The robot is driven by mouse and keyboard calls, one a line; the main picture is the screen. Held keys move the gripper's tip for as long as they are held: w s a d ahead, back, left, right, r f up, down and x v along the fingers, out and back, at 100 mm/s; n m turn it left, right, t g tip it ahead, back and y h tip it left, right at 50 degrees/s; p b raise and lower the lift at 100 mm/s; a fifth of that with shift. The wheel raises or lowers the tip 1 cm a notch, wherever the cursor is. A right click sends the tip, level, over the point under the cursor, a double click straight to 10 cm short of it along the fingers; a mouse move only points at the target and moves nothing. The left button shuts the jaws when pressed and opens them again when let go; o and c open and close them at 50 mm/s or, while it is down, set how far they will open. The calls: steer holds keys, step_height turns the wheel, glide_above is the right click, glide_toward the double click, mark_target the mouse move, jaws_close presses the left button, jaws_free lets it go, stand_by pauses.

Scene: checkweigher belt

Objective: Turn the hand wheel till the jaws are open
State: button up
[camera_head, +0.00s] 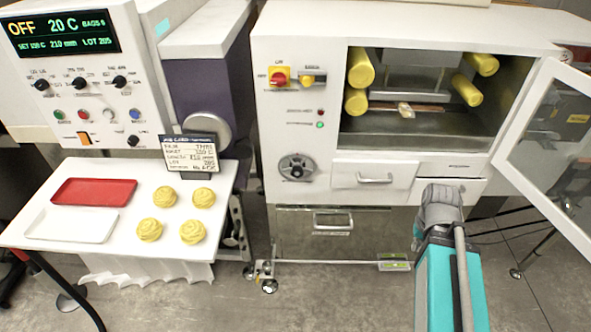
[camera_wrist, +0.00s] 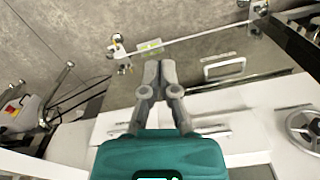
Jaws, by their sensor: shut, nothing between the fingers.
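The hand wheel (camera_head: 296,168) is a dark, round wheel on the white machine's front, below the red knob and left of the drawers. It also shows at the right edge of the wrist view (camera_wrist: 305,130). The jaws appear to be in the open chamber: a grey block (camera_head: 410,70) above a brownish bar (camera_head: 385,108), with a small pale piece (camera_head: 405,108) between them. I cannot tell the exact gap. My gripper (camera_wrist: 158,68) is shut and empty, its fingertips together, apart from the wheel. In the head view my arm stands right of the wheel, before the drawers.
Yellow rollers (camera_head: 360,67) flank the chamber. The clear door (camera_head: 550,130) stands open at right. Drawers with a handle (camera_head: 375,181) adjoin the wheel. A red rotary knob (camera_head: 280,77) is above it. At left, a white table (camera_head: 110,232) holds yellow pieces, trays and a sign.

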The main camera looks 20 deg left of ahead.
steer(key=o, duration=0.4)
steer(key=shift+w+f, duration=0.15)
steer(key=shift+f, duration=0.05)
steer(key=o, duration=0.7)
steer(key=w+f+n+b, duration=0.1)
steer(key=w+f+n+t+h+b, duration=0.1)
steer(key=b, duration=0.1)
steer(key=shift+w+a+f+h, duration=0.2)
steer(key=shift+a+h, duration=0.1)
steer(key=shift+c, duration=0.2)
steer(key=shift+o, duration=1.2)
steer(key=w+n+b, duration=0.1)
steer(key=w+a+f+n+t+h+b, duration=0.1)
steer(key=w+n+t+b, duration=0.1)
steer(key=shift+a+f+h, duration=0.15)
steer(key=shift+f+h, duration=0.15)
steer(key=shift+f, duration=0.05)
steer(key=w+a+n+t+h+b, duration=0.2)
steer(key=w+a+n+t+b, duration=0.5)
steer(key=a+n, duration=0.25)
steer(key=s+a+n+t+y+b, duration=0.1)
steer(key=a+n+t+y+b, duration=0.6)
steer(key=a+n, duration=1.5)
steer(key=a+y+b, duration=0.2)
steer(key=a+b, duration=0.2)
steer(key=shift+s+a+f+y, duration=0.15)
steer(key=shift+s+f+y, duration=0.05)
steer(key=shift+f+y, duration=0.2)
steer(key=shift+w, duration=0.1)
